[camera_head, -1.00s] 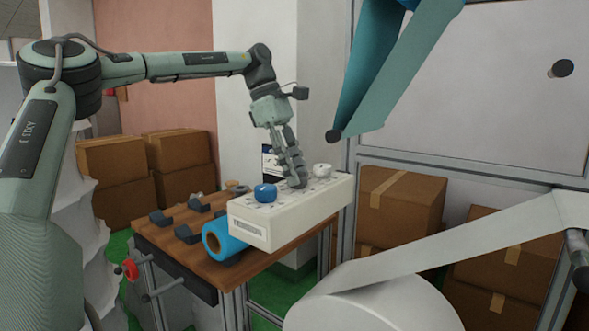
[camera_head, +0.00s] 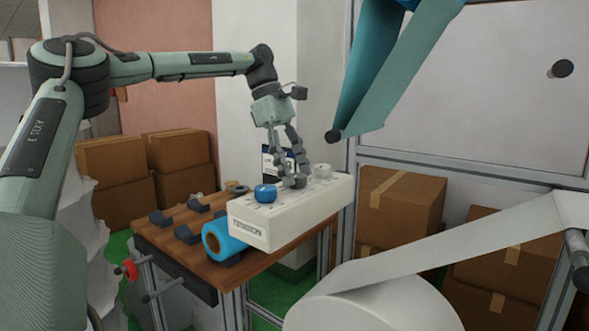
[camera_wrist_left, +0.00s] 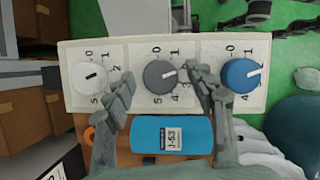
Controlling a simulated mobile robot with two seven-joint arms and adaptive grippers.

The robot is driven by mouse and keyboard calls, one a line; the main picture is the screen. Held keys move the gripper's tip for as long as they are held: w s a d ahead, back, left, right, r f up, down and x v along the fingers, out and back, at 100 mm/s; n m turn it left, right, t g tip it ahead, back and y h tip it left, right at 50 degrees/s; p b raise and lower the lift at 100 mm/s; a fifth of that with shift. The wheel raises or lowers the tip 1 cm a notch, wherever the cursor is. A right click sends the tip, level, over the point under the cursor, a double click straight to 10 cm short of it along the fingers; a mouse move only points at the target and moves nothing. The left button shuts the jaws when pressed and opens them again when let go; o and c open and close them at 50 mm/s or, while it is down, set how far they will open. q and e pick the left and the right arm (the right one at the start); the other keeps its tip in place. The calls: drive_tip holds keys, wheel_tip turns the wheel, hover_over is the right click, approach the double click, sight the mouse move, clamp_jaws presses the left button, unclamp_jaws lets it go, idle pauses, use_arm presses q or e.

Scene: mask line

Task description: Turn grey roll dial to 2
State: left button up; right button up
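The grey dial (camera_wrist_left: 160,76) is the middle of three dials on the white tension box (camera_head: 285,217). In the left wrist view its pale pointer mark points right and slightly up, below the 1; the 2 is hidden by a finger. My left gripper (camera_wrist_left: 164,88) is open, with one finger on each side of the grey dial and gaps visible between. In the head view this gripper (camera_head: 295,181) is low over the box, and its fingers largely hide the grey dial. I cannot make out my right gripper in any view.
A blue dial (camera_head: 265,193) and a white dial (camera_head: 322,171) flank the grey one closely. A blue roll (camera_head: 222,240) lies beside the box on the wooden table (camera_head: 180,250). A large white roll (camera_head: 375,300) and its web are in front at right.

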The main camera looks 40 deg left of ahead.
drive_tip(key=shift+w+a, duration=0.1)
use_arm(q)
drive_tip(key=v, duration=1.2)
use_arm(e)
drive_tip(key=shift+a, duration=0.15)
idle(0.3)
